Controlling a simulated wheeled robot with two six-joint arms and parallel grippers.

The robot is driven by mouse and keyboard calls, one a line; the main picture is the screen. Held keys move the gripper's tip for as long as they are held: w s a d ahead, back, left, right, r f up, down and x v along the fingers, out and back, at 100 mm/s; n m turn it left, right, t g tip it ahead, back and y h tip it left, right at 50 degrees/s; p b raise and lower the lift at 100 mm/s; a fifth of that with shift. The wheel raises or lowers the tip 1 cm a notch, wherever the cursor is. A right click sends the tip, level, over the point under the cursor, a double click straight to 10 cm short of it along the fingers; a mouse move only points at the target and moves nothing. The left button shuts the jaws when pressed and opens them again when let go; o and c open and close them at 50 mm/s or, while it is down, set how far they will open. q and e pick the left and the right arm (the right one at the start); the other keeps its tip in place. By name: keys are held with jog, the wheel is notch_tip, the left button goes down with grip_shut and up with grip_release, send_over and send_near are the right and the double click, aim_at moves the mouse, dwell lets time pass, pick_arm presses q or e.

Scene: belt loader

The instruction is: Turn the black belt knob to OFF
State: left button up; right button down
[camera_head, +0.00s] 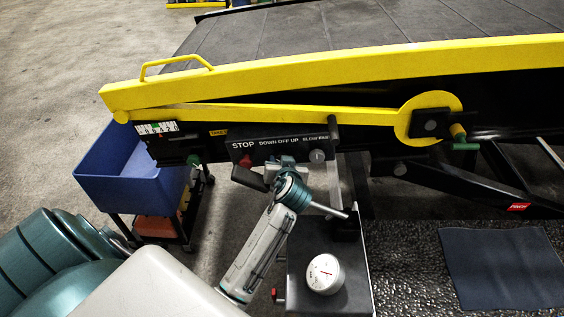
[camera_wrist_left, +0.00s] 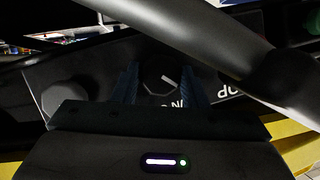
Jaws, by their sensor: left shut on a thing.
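The control panel (camera_head: 235,143) carries the labels STOP, DOWN OFF UP and SLOW FAST. My left gripper (camera_head: 285,162) is at the panel under the DOWN OFF UP label and hides the black belt knob in the head view. In the left wrist view the black knob (camera_wrist_left: 159,77) sits between the two fingers of my left gripper (camera_wrist_left: 161,88), which is shut on it. A short white line on the knob is slanted. Most of the lettering beside it is hidden, so I cannot tell which position it points to. My right gripper is not in view.
A grey knob (camera_head: 317,156) is right of my left gripper, under SLOW FAST. A red button (camera_head: 245,161) is to its left. A yellow rail (camera_head: 330,75) runs above the panel. A round gauge (camera_head: 323,273) is below right. A blue bin (camera_head: 115,172) stands at left.

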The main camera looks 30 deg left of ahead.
pick_arm(q)
jog(key=shift+w+d+f+m+g+y+b, duration=0.1)
jog(key=shift+m+g+y+b, duration=0.1)
jog(key=shift+m+y+b, duration=1.05)
jog(key=shift+f+m+g+y+b, duration=0.15)
jog(key=shift+m+y+b, duration=0.6)
jog(key=shift+m, duration=1)
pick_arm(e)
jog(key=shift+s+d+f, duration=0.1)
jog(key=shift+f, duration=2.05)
pick_arm(q)
jog(key=shift+r, duration=0.15)
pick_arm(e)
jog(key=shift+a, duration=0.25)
pick_arm(q)
jog(key=o, duration=0.8)
jog(key=shift+o, duration=0.8)
